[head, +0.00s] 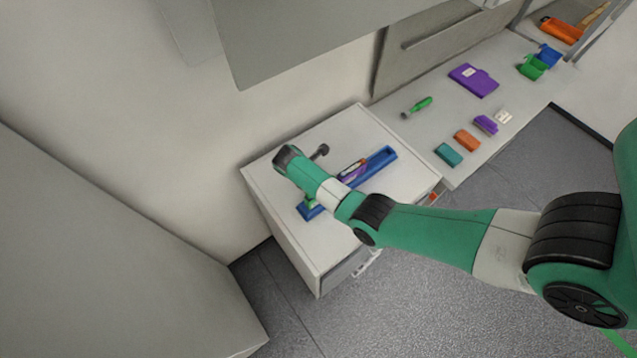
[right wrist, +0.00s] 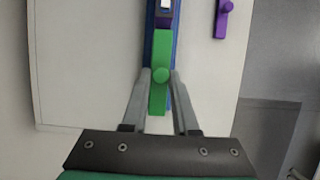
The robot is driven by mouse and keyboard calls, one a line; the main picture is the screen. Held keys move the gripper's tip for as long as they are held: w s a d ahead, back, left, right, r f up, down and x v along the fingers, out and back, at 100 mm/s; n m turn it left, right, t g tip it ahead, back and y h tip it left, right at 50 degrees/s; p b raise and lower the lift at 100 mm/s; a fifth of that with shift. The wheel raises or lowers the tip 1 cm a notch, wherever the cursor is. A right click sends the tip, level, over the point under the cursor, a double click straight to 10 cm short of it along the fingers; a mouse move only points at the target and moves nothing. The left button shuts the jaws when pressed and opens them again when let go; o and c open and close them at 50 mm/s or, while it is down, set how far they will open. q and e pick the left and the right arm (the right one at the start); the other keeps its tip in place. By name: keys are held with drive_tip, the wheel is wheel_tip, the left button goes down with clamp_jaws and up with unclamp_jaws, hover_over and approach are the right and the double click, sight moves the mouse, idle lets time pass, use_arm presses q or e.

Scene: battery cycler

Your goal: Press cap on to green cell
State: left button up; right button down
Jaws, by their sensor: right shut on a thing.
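A green piece (right wrist: 160,50) with a round knob lies along a long blue holder (right wrist: 149,38) in the right wrist view. I cannot tell whether it is the cap, the cell or both. My right gripper (right wrist: 160,78) is shut on it, one finger on each side of the knob. In the head view the blue holder (head: 378,163) lies on a white cabinet, with a purple and white item (head: 351,170) in it. A bit of green (head: 311,202) shows beside my right arm, which hides the holder's middle. My left gripper is not in view.
A purple knobbed piece (right wrist: 223,18) lies to the right of the holder. The white cabinet top (head: 350,125) is otherwise mostly clear. On the counter behind are teal (head: 448,154), orange (head: 467,140) and purple blocks (head: 485,124), and a green-handled tool (head: 421,105).

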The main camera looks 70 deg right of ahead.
drive_tip(key=shift+f+b, duration=0.3)
drive_tip(key=shift+f, duration=0.1)
idle(0.6)
drive_tip(key=shift+c, duration=0.6)
unclamp_jaws()
drive_tip(key=shift+r, duration=0.1)
wheel_tip(320, 180, up, 5)
drive_tip(key=p, duration=0.5)
drive_tip(key=shift+r, duration=0.95)
clamp_jaws()
